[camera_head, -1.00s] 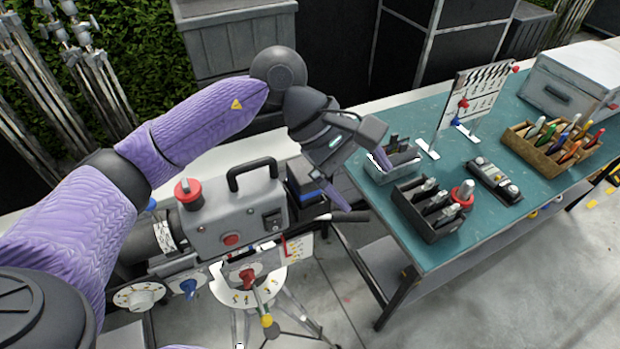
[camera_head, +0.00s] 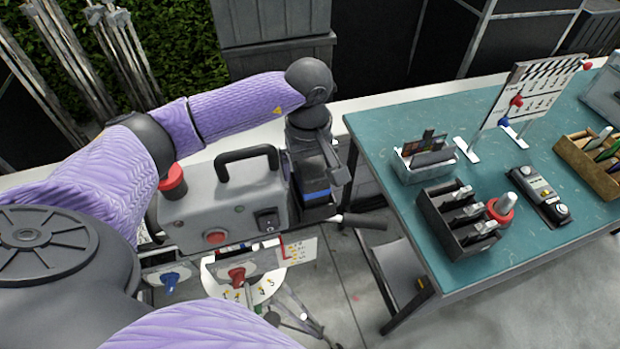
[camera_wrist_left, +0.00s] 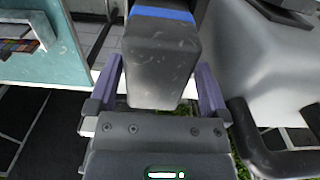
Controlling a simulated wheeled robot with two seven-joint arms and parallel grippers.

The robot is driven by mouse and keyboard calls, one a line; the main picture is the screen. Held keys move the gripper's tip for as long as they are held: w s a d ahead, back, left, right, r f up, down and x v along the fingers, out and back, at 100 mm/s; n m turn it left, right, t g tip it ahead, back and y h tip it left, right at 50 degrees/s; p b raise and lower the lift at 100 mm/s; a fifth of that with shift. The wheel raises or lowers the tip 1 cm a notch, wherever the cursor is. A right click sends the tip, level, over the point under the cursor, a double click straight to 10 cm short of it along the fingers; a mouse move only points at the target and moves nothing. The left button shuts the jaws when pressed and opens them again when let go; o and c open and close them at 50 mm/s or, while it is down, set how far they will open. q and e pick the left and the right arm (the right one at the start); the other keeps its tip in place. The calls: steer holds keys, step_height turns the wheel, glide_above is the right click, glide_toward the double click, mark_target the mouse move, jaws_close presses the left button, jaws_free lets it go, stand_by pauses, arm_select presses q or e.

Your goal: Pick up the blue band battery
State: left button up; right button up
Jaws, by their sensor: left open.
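The blue band battery (camera_head: 314,190) is a dark block with a blue stripe, at the right end of a grey machine. In the left wrist view the battery (camera_wrist_left: 160,62) is upside down in the picture, its blue band near the top edge. My left gripper (camera_head: 322,165) points down over the battery. In the left wrist view my left gripper (camera_wrist_left: 158,88) is open, with one purple finger on each side of the battery's near end. I cannot tell whether the fingers touch it. My right gripper is out of view.
The grey machine (camera_head: 225,200) with a black handle (camera_head: 246,160) stands directly left of the battery. A teal table (camera_head: 400,218) to the right holds a black rack (camera_head: 458,222), a grey bin (camera_head: 427,160) and a white board.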

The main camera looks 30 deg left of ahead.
arm_select(q)
steer(key=shift+w, duration=0.15)
steer(key=c, duration=0.4)
jaws_close()
steer(key=shift+r, duration=0.15)
